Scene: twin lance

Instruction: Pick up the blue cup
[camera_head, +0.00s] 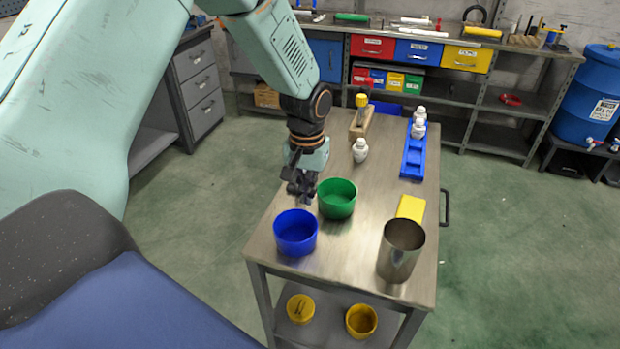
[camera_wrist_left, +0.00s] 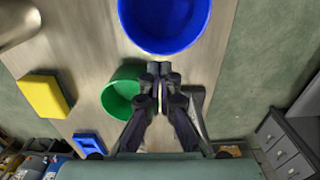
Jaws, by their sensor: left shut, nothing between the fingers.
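The blue cup (camera_head: 296,233) stands upright and open-topped near the front left corner of the metal cart top (camera_head: 345,262). In the left wrist view the blue cup (camera_wrist_left: 165,22) is at the top, just beyond my fingertips. My left gripper (camera_head: 302,196) hangs above the cart, just behind the blue cup and left of the green cup (camera_head: 338,198). In the left wrist view its fingers (camera_wrist_left: 160,70) are together with nothing between them. The green cup is beside them there (camera_wrist_left: 120,92). I cannot tell whether the fingertips touch the blue cup. My right gripper is not in view.
A steel cup (camera_head: 400,250) stands at the front right of the cart, with a yellow block (camera_head: 411,208) behind it. A white bottle (camera_head: 360,150), a wooden block (camera_head: 361,122) and a blue rack (camera_head: 413,155) with white bottles are farther back. Yellow containers (camera_head: 361,321) sit below.

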